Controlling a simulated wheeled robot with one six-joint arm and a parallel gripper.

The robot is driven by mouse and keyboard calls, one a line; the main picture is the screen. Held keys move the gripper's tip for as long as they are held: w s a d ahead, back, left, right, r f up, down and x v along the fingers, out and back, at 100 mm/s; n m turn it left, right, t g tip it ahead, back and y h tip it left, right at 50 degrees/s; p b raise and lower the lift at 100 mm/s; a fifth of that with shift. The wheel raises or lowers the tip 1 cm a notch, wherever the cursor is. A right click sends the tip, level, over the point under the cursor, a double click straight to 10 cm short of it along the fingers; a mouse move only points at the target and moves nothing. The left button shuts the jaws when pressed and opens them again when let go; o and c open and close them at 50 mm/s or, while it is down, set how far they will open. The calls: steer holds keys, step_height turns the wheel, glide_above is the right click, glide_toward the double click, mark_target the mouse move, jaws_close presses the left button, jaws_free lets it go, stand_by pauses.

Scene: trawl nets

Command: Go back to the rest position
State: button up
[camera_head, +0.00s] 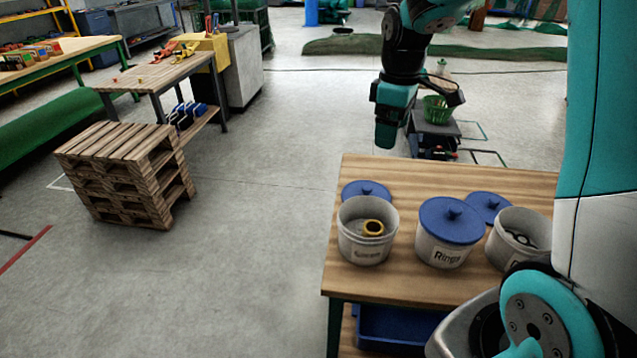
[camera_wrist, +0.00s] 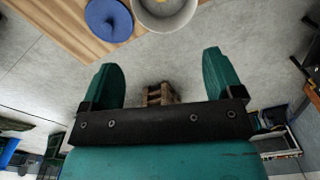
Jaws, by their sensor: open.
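My gripper (camera_head: 389,132) hangs in the air above and behind the far edge of the wooden table (camera_head: 410,180). In the wrist view its two teal fingers (camera_wrist: 160,70) are spread apart with nothing between them.
Two loose blue lids (camera_head: 366,190) (camera_head: 488,206) lie on the table behind the buckets. A blue crate (camera_head: 395,328) sits below. A pallet stack (camera_head: 125,180) and a workbench (camera_head: 165,78) stand at the left. A green basket (camera_head: 437,110) is beyond my gripper. Open floor lies between.

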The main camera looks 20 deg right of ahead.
steer(key=s+a+r+y, duration=0.2)
steer(key=s+a, duration=0.9)
steer(key=s+a+r+y, duration=0.2)
steer(key=s+a, duration=0.9)
steer(key=shift+a+m, duration=0.3)
steer(key=shift+a, duration=0.1)
steer(key=shift+r, duration=0.1)
steer(key=shift+c, duration=0.2)
